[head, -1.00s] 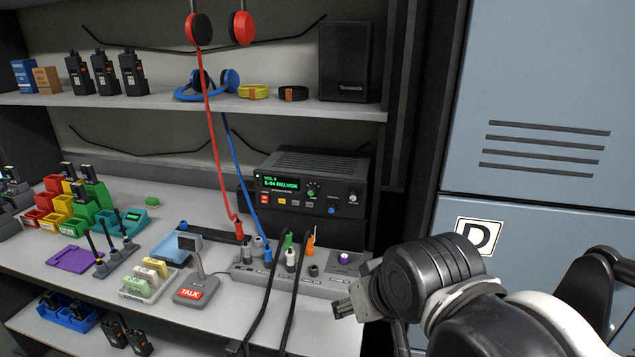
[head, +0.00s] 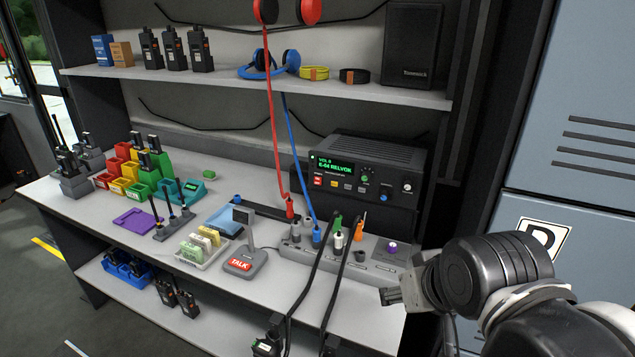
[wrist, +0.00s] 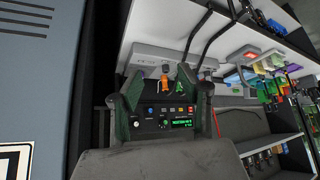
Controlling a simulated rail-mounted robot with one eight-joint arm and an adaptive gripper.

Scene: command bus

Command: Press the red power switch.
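The black radio (head: 360,178) stands upright at the back of the worktop, its green display lit. Its red switch (head: 318,181) is a small button at the left end of the front panel, below the display; its lettering is too small to read. My gripper (head: 386,297) is in front of the worktop's right end, lower and to the right of the radio, apart from it. In the wrist view, which is upside down, my two fingers stand apart and empty, with the radio (wrist: 165,119) seen beyond and between them.
A grey socket strip (head: 295,253) with coloured plugs and hanging black cables lies in front of the radio. Red (head: 272,130) and blue (head: 300,165) cords hang just left of it. A TALK desk microphone (head: 244,260) stands left. Blue-grey lockers (head: 570,180) close the right side.

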